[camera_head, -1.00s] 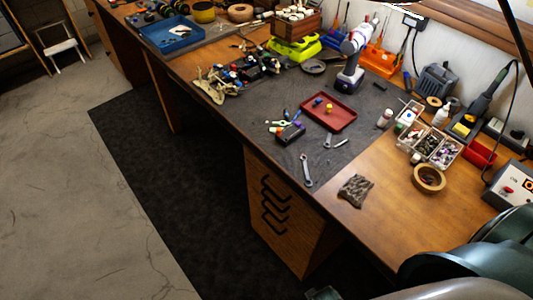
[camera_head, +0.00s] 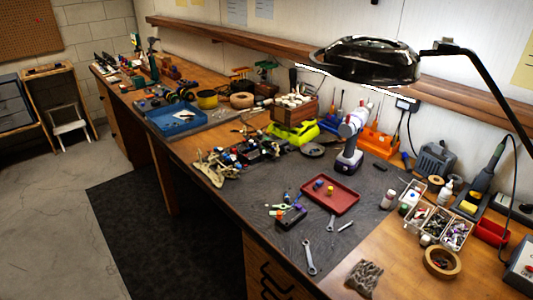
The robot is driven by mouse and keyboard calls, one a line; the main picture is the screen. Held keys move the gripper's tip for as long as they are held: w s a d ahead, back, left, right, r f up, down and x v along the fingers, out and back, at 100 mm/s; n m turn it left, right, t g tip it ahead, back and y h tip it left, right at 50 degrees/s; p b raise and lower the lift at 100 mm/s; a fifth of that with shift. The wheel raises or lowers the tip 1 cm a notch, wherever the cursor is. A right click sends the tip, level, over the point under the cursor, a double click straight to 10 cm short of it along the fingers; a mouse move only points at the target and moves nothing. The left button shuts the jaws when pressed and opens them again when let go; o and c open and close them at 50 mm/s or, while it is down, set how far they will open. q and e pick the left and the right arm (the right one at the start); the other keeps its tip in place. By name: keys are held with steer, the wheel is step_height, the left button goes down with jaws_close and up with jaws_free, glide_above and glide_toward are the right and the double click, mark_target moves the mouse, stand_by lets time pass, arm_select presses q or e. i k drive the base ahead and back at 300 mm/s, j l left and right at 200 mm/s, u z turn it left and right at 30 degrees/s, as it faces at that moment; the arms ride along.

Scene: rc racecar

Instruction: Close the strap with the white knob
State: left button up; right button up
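The RC car chassis (camera_head: 246,152), with dark parts and some blue and orange ones, sits on the grey mat at the middle of the workbench. A pale, tan-coloured part (camera_head: 211,172) shows at its left end. The strap and its white knob are too small to make out in this view. A yellow-green car body (camera_head: 302,132) lies just behind the chassis. Neither of my grippers shows in the head view.
A red tray (camera_head: 331,195), a cordless drill (camera_head: 349,152), a black battery-like block (camera_head: 291,218) and wrenches (camera_head: 310,257) lie right of the chassis. A blue tray (camera_head: 174,118) stands to its left. A black lamp (camera_head: 372,62) hangs over the bench.

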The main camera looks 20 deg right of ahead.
mark_target(262, 151)
steer(key=i+j+z, duration=0.1)
steer(key=i+j, duration=0.45)
steer(key=z, duration=1.6)
